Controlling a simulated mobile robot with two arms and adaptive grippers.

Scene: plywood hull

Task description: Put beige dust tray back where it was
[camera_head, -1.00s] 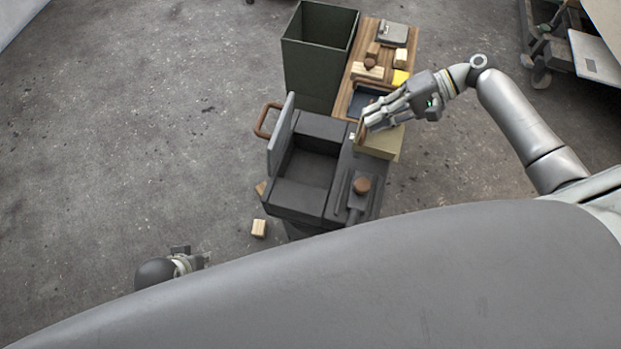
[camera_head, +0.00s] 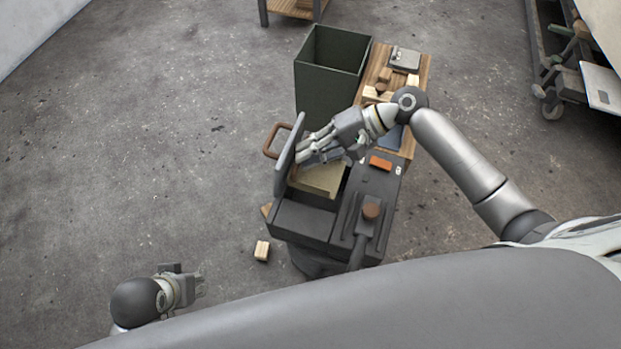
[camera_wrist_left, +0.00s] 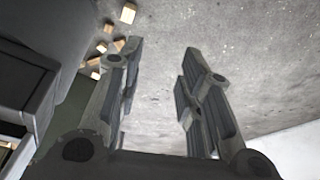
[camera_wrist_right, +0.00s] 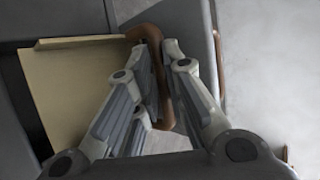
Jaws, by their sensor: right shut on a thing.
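The beige dust tray (camera_head: 323,180) is over the far part of the open cavity of the dark grey machine (camera_head: 302,220); how deep it sits I cannot tell. In the right wrist view the tray (camera_wrist_right: 85,90) lies left of my fingers. My right gripper (camera_head: 304,150) is shut on the tray's brown loop handle (camera_wrist_right: 158,55), which faces the raised grey door (camera_head: 288,155). The fingers hide part of the tray. My left gripper (camera_head: 202,284) is empty and open, low at the left, away from the machine; its spread fingers show in the left wrist view (camera_wrist_left: 160,75).
The open door has a brown handle (camera_head: 271,142). A tall dark green bin (camera_head: 328,85) and a wooden board (camera_head: 420,75) with blocks stand behind. An orange-brown block (camera_head: 380,162) lies on the machine top. A wooden block (camera_head: 262,250) lies on the floor. The left floor is clear.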

